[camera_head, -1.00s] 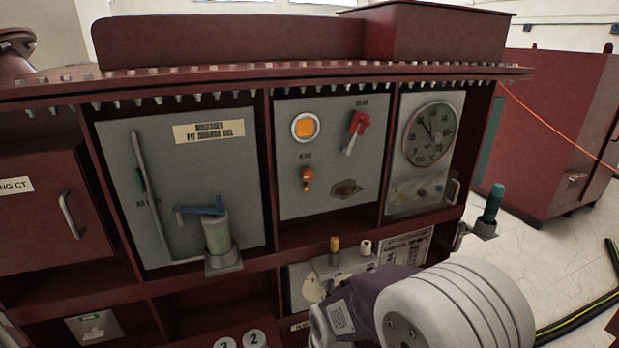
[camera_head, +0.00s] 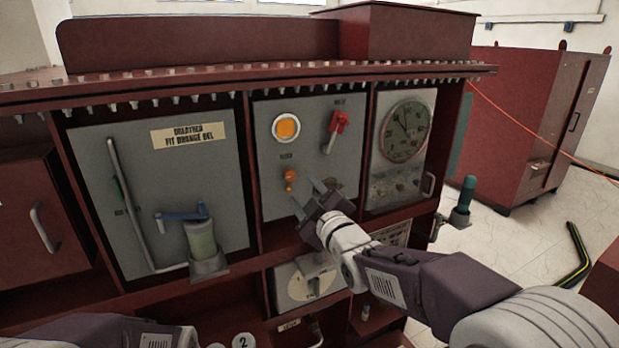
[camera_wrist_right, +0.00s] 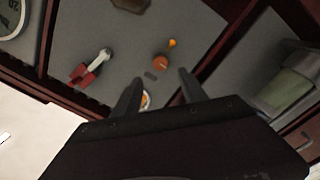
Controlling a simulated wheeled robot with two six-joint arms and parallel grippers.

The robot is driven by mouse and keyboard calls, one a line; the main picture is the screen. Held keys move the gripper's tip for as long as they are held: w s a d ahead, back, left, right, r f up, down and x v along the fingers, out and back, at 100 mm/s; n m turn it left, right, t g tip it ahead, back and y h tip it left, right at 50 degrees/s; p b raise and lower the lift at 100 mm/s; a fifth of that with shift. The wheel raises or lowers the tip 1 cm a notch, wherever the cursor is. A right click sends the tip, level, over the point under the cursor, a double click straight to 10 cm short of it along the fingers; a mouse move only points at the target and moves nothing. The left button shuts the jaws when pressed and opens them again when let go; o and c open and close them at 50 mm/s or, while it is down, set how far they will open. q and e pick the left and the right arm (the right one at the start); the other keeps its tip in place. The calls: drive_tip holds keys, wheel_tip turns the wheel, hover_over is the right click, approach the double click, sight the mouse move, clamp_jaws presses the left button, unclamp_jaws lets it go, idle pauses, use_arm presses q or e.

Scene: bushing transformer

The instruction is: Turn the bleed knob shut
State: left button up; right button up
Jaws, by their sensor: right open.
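The bleed knob (camera_head: 290,176) is a small orange knob on the grey middle panel (camera_head: 270,207), under a small label and below a round amber lamp (camera_head: 286,128). In the wrist view the knob (camera_wrist_right: 161,61) shows just beyond the fingertips, with a small orange end (camera_wrist_right: 172,43) sticking out. My right gripper (camera_head: 307,196) is open and empty in front of the panel, a little below and right of the knob. In the wrist view its two fingers (camera_wrist_right: 160,78) point towards the panel, apart from the knob. My left gripper is out of view; only part of my left arm shows.
A red-handled valve (camera_head: 337,124) is up and right of the knob. A round gauge (camera_head: 405,130) is on the right panel. Red frame posts border the middle panel.

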sight(291, 176)
drive_tip(key=p+x, duration=0.3)
drive_tip(key=x, duration=0.6)
drive_tip(key=shift+f, duration=0.1)
clamp_jaws()
